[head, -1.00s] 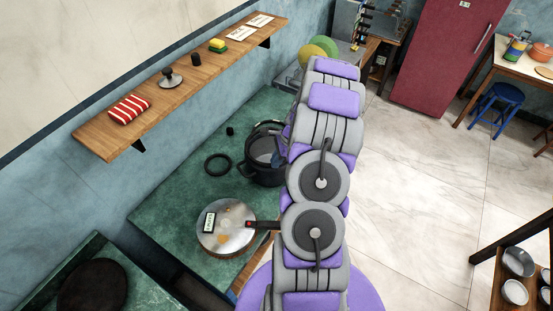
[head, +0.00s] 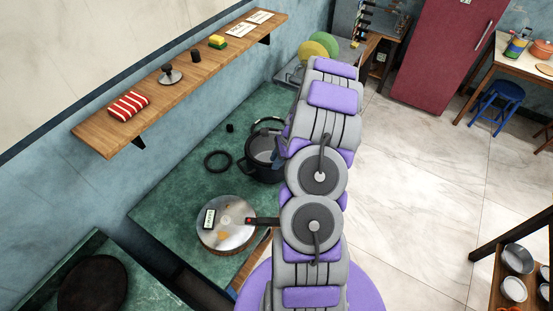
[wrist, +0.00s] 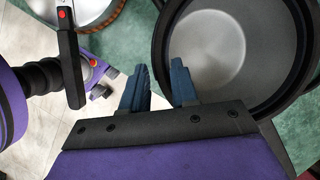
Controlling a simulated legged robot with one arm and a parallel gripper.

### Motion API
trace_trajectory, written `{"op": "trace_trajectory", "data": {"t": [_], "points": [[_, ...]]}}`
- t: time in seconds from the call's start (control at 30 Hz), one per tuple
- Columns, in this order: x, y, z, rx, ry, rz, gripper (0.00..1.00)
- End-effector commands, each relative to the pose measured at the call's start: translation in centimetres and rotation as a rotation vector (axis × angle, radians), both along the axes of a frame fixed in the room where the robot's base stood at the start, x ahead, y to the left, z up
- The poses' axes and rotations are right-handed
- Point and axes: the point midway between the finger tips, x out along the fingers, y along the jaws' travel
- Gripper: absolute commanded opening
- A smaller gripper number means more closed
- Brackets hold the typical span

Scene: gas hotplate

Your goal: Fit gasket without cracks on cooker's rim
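The dark cooker pot (head: 262,170) stands open on the green counter, partly hidden by my arm. Its grey inside and thick black rim (wrist: 163,45) fill the upper right of the wrist view. A dark curved piece shows at its far rim; I cannot tell whether it is a handle or a gasket. A black ring-shaped gasket (head: 217,171) lies flat on the counter left of the pot; cracks are too small to tell. The round steel lid (head: 238,238) with a black handle lies in front. My gripper (wrist: 160,82) has two blue fingers apart, empty, beside the pot's rim.
The green counter (head: 165,205) has free room left of the lid. A small black item (head: 230,128) lies behind the gasket. A wooden shelf (head: 95,135) with a striped cloth (head: 129,106) hangs above. A dark round pan (head: 92,285) is at lower left.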

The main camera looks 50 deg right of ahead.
Motion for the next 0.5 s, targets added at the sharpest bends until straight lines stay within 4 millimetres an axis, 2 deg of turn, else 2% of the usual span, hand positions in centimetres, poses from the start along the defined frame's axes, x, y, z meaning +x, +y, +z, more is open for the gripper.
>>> {"op": "trace_trajectory", "data": {"t": [0.03,0.1,0.37,0.5], "points": [[0.0,0.0,0.0,0.0,0.0,0.0,0.34],[0.0,0.0,0.0,0.0,0.0,0.0,0.4],[0.0,0.0,0.1,0.0,0.0,0.0,0.4],[-0.2,-0.4,1.1,-0.002,-0.003,0.0,0.4]]}}
